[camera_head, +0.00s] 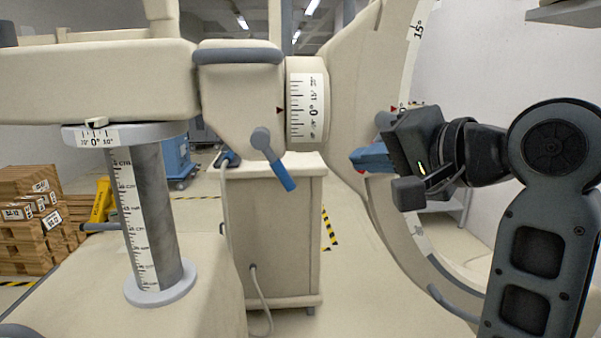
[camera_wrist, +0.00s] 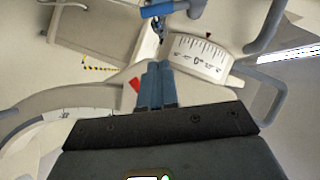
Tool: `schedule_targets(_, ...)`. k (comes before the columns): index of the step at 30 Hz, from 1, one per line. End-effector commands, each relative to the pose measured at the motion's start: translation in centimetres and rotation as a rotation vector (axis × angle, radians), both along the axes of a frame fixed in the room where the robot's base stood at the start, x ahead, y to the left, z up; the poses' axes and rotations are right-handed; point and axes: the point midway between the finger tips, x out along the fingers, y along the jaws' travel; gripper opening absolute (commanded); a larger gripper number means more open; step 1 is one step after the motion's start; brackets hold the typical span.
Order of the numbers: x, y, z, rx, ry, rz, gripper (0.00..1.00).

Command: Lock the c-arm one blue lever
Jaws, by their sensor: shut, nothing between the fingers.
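The c-arm (camera_head: 353,70) is a large cream body with a curved arc on the right. A blue lever (camera_head: 283,176) on a grey pivot hangs below the horizontal arm housing, tilted down to the right. A blue lever end (camera_wrist: 163,9) also shows at the top edge of the wrist view, partly cut off. My gripper (camera_head: 356,158) is to the right of the hanging lever and apart from it, in front of the arc. In the wrist view its blue fingers (camera_wrist: 157,68) are together and empty, below the lever end.
A white scale drum (camera_head: 308,105) reads near 0° beside the lever. A cream cabinet (camera_head: 285,235) with a cable stands below. A graduated column (camera_head: 145,215) stands at left. Wooden pallets (camera_head: 30,225) and a blue cart (camera_head: 177,160) are farther back.

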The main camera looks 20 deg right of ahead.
Motion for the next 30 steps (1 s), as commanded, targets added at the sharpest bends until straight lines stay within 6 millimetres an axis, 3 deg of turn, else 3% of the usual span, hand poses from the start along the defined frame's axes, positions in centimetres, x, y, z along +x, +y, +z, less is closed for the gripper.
schedule_targets(11,0.6,0.1,-0.2,0.001,0.001,0.001,0.0)
schedule_targets(27,9.6,2.1,-2.8,0.0,0.002,0.001,0.0)
schedule_targets(30,10.2,3.4,-3.7,-0.001,0.003,0.003,0.0)
